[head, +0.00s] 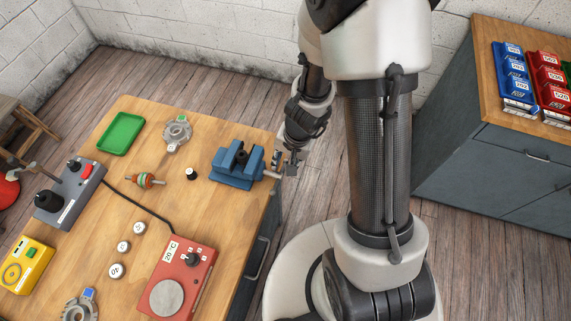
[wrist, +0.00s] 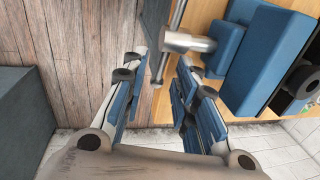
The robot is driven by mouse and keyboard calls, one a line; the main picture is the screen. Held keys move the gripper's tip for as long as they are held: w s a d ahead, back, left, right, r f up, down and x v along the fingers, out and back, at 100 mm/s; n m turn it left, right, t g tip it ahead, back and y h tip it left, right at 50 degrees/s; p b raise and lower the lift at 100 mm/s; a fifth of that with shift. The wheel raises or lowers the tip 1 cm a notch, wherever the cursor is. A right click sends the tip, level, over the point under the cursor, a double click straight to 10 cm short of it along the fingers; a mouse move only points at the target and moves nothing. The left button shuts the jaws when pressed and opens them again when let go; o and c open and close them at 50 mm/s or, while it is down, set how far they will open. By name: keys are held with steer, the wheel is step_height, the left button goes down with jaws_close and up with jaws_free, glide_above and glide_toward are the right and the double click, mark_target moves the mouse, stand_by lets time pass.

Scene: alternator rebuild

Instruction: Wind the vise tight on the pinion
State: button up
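The blue vise (head: 236,168) sits at the bench's right edge in the head view, with its screw end facing right. In the wrist view its blue body (wrist: 262,58) fills the upper right. The grey screw head and crossbar handle (wrist: 187,41) stick out from it. My gripper (head: 291,167) is beside the handle, off the bench edge. In the wrist view my gripper (wrist: 163,70) has its fingers apart, with the bar between them and a gap showing on both sides. I cannot tell the pinion for certain; a dark part between the jaws is unclear.
A rotor (head: 146,180), a green tray (head: 121,133) and a red heater box (head: 181,278) are on the bench (head: 205,218). A grey cabinet (head: 500,160) with bins stands at right.

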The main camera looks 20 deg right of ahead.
steer(key=shift+c, duration=0.3)
jaws_close()
steer(key=shift+p, duration=0.7)
steer(key=shift+g+p, duration=0.3)
steer(key=shift+p, duration=0.35)
steer(key=g+y+p, duration=0.1)
steer(key=p, duration=0.2)
steer(key=shift+w+f, duration=0.1)
steer(key=shift+w, duration=0.05)
steer(key=shift+d+f+g+y+p, duration=0.1)
steer(key=shift+f+g+y+p, duration=0.35)
steer(key=shift+p, duration=0.55)
steer(key=shift+f+g+y+p, duration=0.35)
steer(key=shift+g, duration=0.2)
